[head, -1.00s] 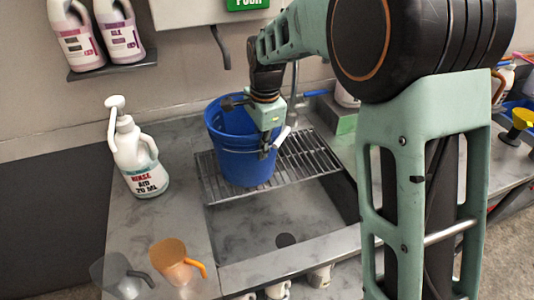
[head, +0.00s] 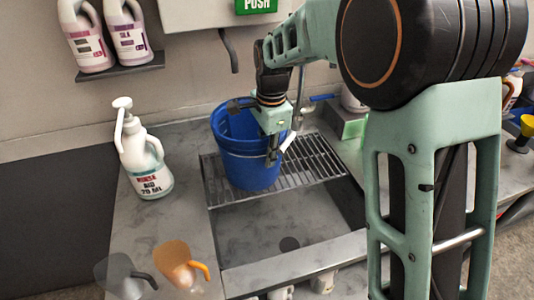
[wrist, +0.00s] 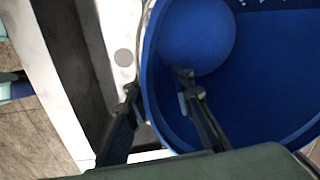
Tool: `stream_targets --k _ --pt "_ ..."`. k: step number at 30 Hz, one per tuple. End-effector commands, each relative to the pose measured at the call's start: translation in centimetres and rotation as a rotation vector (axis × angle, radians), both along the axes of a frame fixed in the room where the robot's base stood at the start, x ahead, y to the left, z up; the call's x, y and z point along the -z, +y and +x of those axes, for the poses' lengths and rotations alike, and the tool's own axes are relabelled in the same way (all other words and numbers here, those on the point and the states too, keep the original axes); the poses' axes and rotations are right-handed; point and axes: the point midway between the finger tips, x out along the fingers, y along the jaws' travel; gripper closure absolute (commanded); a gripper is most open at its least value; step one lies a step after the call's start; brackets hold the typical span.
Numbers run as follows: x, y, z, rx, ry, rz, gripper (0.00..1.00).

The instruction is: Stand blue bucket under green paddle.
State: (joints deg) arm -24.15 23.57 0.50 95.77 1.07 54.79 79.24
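The blue bucket (head: 246,168) is upright and appears to stand on the metal drain rack (head: 310,160) behind the sink basin. The green paddle (head: 257,6), marked PUSH, is on the pale wall box above it, partly cut off by the top edge. The bucket sits below the paddle and close to its line in the head view. My gripper (head: 271,152) is at the bucket's near right rim. In the wrist view, its fingers (wrist: 157,90) are spread, one outside and one inside the bucket wall (wrist: 152,70), with visible gaps. The bucket's underside is hidden.
A white pump bottle (head: 142,155) stands on the counter at left. An orange jug (head: 174,262) and a clear grey jug (head: 120,275) are at the front left. Two bottles (head: 107,35) sit on a wall shelf.

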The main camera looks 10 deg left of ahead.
Motion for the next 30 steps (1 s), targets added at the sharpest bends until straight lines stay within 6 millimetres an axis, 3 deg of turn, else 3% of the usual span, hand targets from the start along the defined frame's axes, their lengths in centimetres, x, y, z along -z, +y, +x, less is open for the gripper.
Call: stream_targets --k 15,21,30 --pt "-10.0 -0.6 -0.7 0.000 -0.005 0.002 0.78" --pt "-11.6 -0.7 -1.0 0.000 -0.002 0.002 0.78" --pt "-11.7 -0.7 -1.0 0.000 -0.002 0.001 0.78"
